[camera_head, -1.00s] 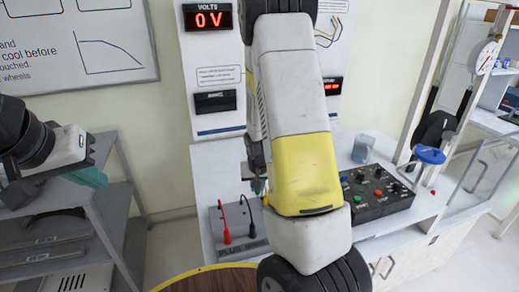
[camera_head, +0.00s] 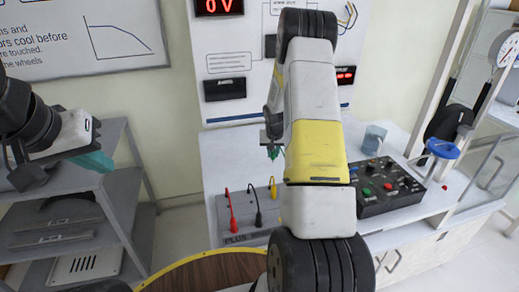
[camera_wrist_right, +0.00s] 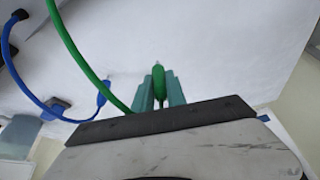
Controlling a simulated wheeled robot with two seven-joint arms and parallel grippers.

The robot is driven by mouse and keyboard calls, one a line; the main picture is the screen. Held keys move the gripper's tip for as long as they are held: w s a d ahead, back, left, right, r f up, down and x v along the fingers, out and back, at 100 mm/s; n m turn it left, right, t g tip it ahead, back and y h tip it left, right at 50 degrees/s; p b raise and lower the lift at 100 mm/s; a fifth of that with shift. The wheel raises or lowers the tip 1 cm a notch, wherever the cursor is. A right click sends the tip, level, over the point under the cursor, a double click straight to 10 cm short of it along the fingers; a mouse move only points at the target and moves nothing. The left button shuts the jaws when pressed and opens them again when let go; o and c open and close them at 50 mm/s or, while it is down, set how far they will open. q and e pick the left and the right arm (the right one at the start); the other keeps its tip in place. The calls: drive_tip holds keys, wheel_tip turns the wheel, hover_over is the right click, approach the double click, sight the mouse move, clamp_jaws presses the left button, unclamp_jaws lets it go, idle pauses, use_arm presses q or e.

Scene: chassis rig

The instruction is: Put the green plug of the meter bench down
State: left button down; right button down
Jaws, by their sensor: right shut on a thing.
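The green plug (camera_wrist_right: 158,84) sits between the two teal fingers of my right gripper in the right wrist view, with its green cable (camera_wrist_right: 72,48) looping off to the left. My right gripper (camera_head: 274,150) is shut on it, above the white bench top behind the plug rack (camera_head: 238,238). In the head view the plug is too small and too close to the fingers to make out clearly. My left gripper (camera_head: 94,161) is at the left by the grey shelf; its teal fingers overlap, so its opening does not show.
The rack holds a red plug (camera_head: 232,211), a black plug (camera_head: 256,208) and a yellow plug (camera_head: 273,190). A blue plug (camera_wrist_right: 103,97) shows in the right wrist view.

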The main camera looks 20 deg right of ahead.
sight(273, 159)
drive_tip(key=shift+w+d, duration=0.15)
drive_tip(key=shift+w, duration=0.05)
drive_tip(key=shift+f, duration=1.75)
drive_tip(key=shift+f, duration=0.15)
drive_tip(key=c, duration=1.3)
unclamp_jaws()
drive_tip(key=shift+c, duration=0.2)
